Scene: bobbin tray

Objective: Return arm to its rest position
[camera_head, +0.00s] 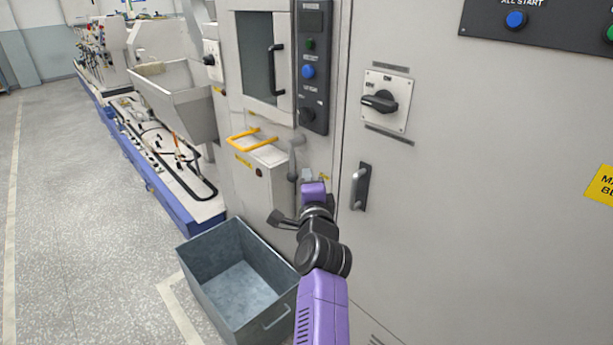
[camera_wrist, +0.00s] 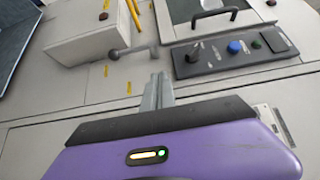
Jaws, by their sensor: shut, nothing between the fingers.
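My arm, purple and black, reaches up from the bottom of the head view toward the grey machine cabinet (camera_head: 480,180). Contact between the fingers and the machine cannot be made out.
An open, empty grey bin (camera_head: 240,280) stands on the floor below my gripper. A tray box with yellow bars (camera_head: 255,145), a control panel (camera_head: 313,70), a door handle (camera_head: 360,188) and a rotary switch (camera_head: 382,101) stick out from the machine. Floor at left is clear.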

